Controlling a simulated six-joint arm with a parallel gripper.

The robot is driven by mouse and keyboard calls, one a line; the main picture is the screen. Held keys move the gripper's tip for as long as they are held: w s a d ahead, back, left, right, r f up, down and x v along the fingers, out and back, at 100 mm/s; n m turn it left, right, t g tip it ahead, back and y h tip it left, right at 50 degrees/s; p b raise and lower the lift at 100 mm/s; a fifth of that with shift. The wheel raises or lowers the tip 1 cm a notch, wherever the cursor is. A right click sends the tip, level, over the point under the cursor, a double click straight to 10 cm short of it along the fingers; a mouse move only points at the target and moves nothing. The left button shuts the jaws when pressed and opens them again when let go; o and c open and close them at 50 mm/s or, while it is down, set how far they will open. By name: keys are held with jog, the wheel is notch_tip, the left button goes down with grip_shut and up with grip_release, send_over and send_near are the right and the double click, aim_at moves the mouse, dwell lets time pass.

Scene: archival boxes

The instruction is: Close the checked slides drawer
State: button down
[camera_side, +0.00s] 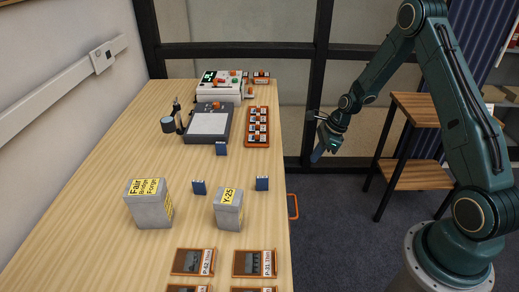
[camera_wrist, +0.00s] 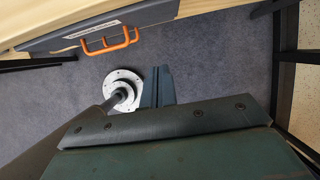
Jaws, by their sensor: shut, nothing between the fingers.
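The drawer's orange handle (camera_side: 293,206) shows at the right edge of the wooden table in the side view. In the wrist view the same orange handle (camera_wrist: 108,42) sits on a grey drawer front (camera_wrist: 150,15) with a pale label that I cannot read. How far the drawer stands out is hard to tell, and its inside is hidden. My gripper (camera_side: 317,157) is shut and empty, beyond the table's right edge and farther back than the handle. In the wrist view my gripper's teal fingers (camera_wrist: 159,84) are apart from the handle, to its lower right.
On the wooden table (camera_side: 105,160) stand two grey boxes (camera_side: 152,212) with yellow labels, several small blue items, framed slides (camera_side: 254,263), an orange rack (camera_side: 257,127) and devices at the back. A wooden shelf stand (camera_side: 420,176) is at right. Open floor lies beside the table.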

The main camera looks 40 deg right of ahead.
jog(key=shift+w+d+f, duration=0.1)
jog(key=shift+w+d, duration=0.4)
jog(key=shift+d, duration=0.1)
jog(key=w+a+f, duration=0.5)
jog(key=f, duration=0.4)
jog(key=shift+w+a, duration=0.25)
dwell(0.4)
jog(key=shift+f, duration=0.1)
jog(key=shift+w+a, duration=1)
jog(key=shift+a, duration=0.05)
